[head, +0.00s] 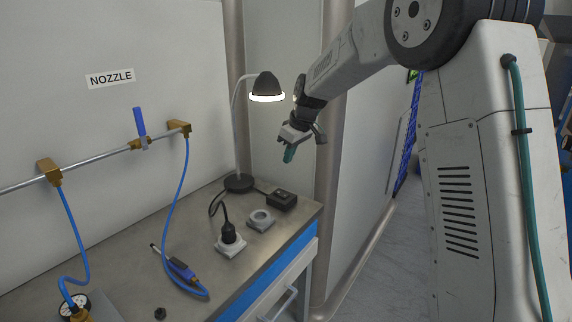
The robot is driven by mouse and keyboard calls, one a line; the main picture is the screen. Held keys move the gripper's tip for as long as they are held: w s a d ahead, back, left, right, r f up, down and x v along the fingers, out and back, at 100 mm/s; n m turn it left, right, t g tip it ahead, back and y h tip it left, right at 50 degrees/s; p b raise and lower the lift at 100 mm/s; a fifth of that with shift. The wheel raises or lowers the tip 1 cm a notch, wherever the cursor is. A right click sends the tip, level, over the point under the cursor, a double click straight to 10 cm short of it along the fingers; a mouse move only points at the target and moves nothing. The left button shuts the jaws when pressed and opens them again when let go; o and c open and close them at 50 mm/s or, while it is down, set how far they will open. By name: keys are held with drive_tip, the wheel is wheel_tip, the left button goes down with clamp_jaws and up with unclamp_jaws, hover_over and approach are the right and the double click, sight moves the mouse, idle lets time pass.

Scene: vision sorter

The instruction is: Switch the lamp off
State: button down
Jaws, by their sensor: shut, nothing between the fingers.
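The lamp (266,83) has a dark shade on a thin curved neck and a round black base (239,182). Its underside glows white, so it is lit. A dark cable runs from near the base to a black plug (228,232), which sits in a white socket (230,246) on the bench. A small black box (282,199), perhaps a switch, lies right of the lamp base. My gripper (289,155) hangs in the air above and right of these things, pointing down. Its green-tipped fingers are together and hold nothing.
A grey socket (261,219) with nothing in it sits on the metal bench (190,220). A blue-handled nozzle tool (183,270) with a blue hose lies front left. A pipe with a blue valve lever (139,122) runs along the wall. A gauge (74,304) stands at lower left.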

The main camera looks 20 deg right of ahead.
sight(278, 192)
drive_tip(key=x, duration=1.2)
drive_tip(key=shift+s+d+f, duration=0.1)
drive_tip(key=shift+s+f, duration=0.05)
drive_tip(key=shift+s, duration=0.15)
